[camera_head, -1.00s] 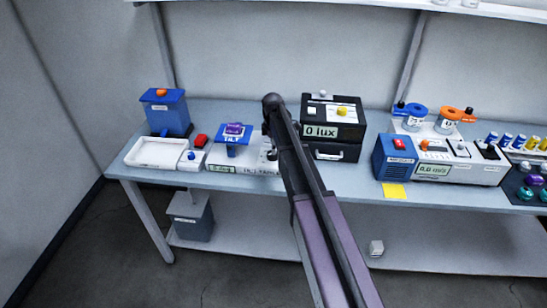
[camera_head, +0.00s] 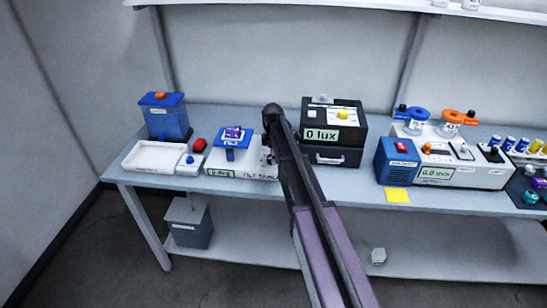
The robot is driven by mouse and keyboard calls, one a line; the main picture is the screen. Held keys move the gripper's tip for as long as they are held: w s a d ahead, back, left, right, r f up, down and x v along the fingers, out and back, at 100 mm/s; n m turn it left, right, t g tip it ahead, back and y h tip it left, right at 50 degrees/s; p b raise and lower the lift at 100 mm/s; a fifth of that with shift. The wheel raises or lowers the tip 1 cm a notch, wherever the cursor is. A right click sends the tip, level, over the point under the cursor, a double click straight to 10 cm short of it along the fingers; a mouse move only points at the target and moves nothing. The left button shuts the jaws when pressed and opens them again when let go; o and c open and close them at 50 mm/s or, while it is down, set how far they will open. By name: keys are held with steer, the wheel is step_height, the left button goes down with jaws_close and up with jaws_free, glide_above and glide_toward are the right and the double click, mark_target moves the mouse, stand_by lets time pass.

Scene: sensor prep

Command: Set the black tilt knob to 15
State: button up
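The tilt table is a white base (camera_head: 222,170) with a small green display on its front, too blurred to read surely. A blue platform (camera_head: 229,142) stands on it and carries a small purple item (camera_head: 233,132). The black tilt knob cannot be made out; my arm and gripper cover the right end of the base. My gripper (camera_head: 267,157) is at that right end, mostly hidden by my dark arm. I cannot tell whether its fingers are open, shut, or touching the knob.
A black lux box (camera_head: 337,152) stands just right of my arm. Left of the tilt table are a red button (camera_head: 199,145), a white tray (camera_head: 127,160) and a blue box (camera_head: 165,122). A blue and white instrument (camera_head: 397,165) stands further right.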

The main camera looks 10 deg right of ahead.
steer(key=c, duration=0.7)
